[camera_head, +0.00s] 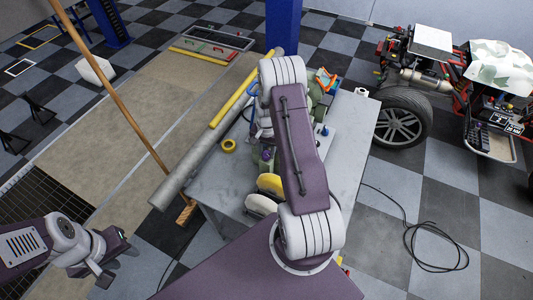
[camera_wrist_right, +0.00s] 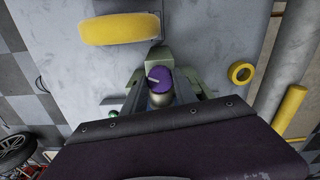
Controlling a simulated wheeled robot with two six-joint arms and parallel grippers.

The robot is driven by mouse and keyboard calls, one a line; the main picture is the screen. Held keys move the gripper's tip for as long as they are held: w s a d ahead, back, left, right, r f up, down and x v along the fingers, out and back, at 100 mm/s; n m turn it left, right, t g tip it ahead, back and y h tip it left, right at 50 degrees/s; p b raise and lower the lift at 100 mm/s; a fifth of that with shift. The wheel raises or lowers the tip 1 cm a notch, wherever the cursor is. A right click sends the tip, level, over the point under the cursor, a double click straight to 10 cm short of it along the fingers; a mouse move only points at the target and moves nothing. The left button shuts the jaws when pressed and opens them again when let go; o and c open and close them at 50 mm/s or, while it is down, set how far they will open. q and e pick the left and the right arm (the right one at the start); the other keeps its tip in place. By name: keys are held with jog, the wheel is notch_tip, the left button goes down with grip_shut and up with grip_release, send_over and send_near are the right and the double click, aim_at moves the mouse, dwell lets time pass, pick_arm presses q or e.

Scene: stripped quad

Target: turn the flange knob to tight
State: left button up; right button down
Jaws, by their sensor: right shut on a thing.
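The flange knob (camera_wrist_right: 159,79) is a purple round cap with a pale line on it, in the middle of the right wrist view, on a grey-green fitting (camera_wrist_right: 158,57). My right gripper (camera_wrist_right: 160,92) is shut on the knob, its fingers partly hidden by the wrist. In the head view my right arm covers most of this spot; a bit of purple (camera_head: 264,156) shows beside it. My left gripper (camera_head: 118,263) is apart from the table at the lower left, its fingers spread and empty.
The grey table (camera_head: 350,125) carries a yellow tape roll (camera_head: 229,146), a yellow wheel (camera_head: 270,184) and a long grey pipe (camera_head: 200,165). A wooden pole (camera_head: 110,80) leans at the left. A vehicle (camera_head: 440,75) stands at the right. A black cable (camera_head: 435,250) lies on the floor.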

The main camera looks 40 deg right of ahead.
jog(key=m+b, duration=0.1)
jog(key=m, duration=0.5)
jog(key=shift+w+b, duration=0.1)
jog(key=shift+b, duration=0.3)
jog(key=m, duration=0.3)
jog(key=shift+m+b, duration=0.4)
jog(key=shift+m, duration=1.6)
jog(key=c, duration=1.2)
grip_release()
jog(key=shift+o, duration=1.2)
jog(key=shift+d, duration=0.2)
